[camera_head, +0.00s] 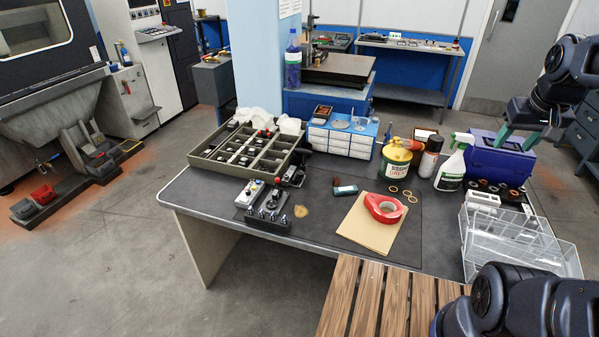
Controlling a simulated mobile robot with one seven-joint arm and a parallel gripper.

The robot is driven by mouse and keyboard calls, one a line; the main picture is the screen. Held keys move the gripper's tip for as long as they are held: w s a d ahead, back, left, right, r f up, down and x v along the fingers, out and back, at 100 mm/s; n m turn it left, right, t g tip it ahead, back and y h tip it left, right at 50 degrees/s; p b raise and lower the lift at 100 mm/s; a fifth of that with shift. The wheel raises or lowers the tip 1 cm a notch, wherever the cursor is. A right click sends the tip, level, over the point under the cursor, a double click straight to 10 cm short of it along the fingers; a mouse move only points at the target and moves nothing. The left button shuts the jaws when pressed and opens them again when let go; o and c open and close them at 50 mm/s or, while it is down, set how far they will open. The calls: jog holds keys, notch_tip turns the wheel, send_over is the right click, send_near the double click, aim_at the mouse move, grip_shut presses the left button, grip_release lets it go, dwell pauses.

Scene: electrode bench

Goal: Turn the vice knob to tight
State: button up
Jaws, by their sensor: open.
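A small dark device (291,177), which may be the vice, stands at the front right corner of the sectioned tray on the bench. It is too small for me to tell its knob or the knob's setting. My gripper (516,138) is at the upper right, with its teal fingers pointing down and spread apart. It is open and empty, in front of or above the blue-purple box (500,160), far to the right of the dark device.
The bench holds a grey sectioned tray (201,170), a dark block with metal holders (268,216), red tape (385,208) on brown folders (367,232), a yellow-green can (395,163), a spray bottle (452,165) and clear bins (520,245). A slatted wooden surface (375,300) is in front.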

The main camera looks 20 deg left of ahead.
jog(key=w+a+n+g, duration=0.1)
jog(key=w+a+n, duration=0.5)
jog(key=w+a, duration=0.65)
jog(key=w+a+f+n+g, duration=0.1)
jog(key=w+a+f+n, duration=0.2)
jog(key=w+a, duration=0.35)
jog(key=w+a+f+n, duration=0.2)
jog(key=w+a, duration=0.4)
jog(key=a, duration=0.2)
jog(key=n+g, duration=0.2)
jog(key=n, duration=0.7)
send_over(299, 174)
jog(key=w, duration=0.1)
notch_tip(299, 174, down, 25)
notch_tip(299, 174, down, 11)
jog(key=shift+a+f, duration=0.1)
jog(key=shift+f, duration=0.1)
jog(key=shift+c, duration=0.3)
jog(key=c, duration=0.9)
